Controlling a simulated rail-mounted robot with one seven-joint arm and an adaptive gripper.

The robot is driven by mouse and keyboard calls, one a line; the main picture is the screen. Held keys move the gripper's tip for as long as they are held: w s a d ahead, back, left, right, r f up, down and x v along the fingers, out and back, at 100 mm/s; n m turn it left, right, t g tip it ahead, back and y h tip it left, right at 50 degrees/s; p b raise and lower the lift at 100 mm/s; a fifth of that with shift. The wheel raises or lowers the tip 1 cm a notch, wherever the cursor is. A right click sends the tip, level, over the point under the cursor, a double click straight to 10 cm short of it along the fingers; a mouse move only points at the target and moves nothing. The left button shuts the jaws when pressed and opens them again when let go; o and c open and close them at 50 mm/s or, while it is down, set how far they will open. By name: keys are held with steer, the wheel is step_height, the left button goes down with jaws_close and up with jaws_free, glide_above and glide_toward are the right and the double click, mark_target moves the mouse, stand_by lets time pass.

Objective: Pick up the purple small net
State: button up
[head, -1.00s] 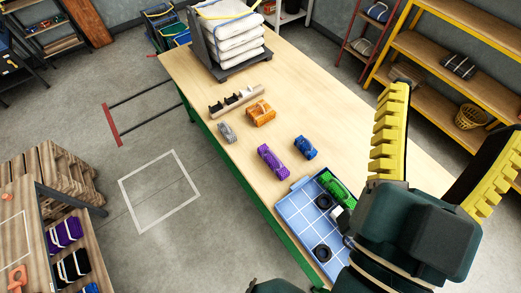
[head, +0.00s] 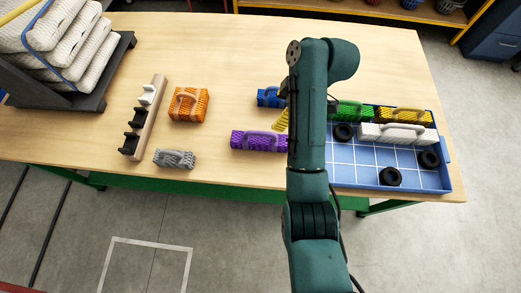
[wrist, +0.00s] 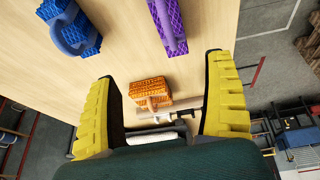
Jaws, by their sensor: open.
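The purple small net (head: 258,141) lies on the table as a long bundle with a pale purple handle, left of my arm in the head view. Its right end meets the arm's outline. In the wrist view the purple net (wrist: 173,24) is at the top, cut by the frame edge, beyond the fingertips. My gripper (wrist: 162,68) is open, its yellow fingers wide apart with no net held. In the head view my arm hides most of it; part of a yellow finger (head: 282,121) shows between the purple and blue nets.
A blue net (head: 268,97) lies just behind the purple one. Orange (head: 188,104) and grey (head: 174,159) nets and a hook rack (head: 146,118) are to the left. A blue tray (head: 350,178) holds nets and black rings at right. Bare table lies between the orange and purple nets.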

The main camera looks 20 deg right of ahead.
step_height(320, 180, down, 3)
steer(key=s+b, duration=0.1)
steer(key=b, duration=0.7)
glide_above(258, 138)
steer(key=s+d, duration=0.2)
steer(key=shift+n+g+y, duration=0.3)
step_height(258, 138, down, 8)
steer(key=shift+w+d+f, duration=0.1)
steer(key=shift+w+d, duration=0.05)
steer(key=b+x, duration=0.1)
steer(key=x, duration=0.2)
steer(key=b+x, duration=0.1)
steer(key=x, duration=0.2)
steer(key=shift+w+a, duration=0.25)
steer(key=shift+r, duration=0.2)
steer(key=c, duration=1.4)
steer(key=shift+c, duration=0.2)
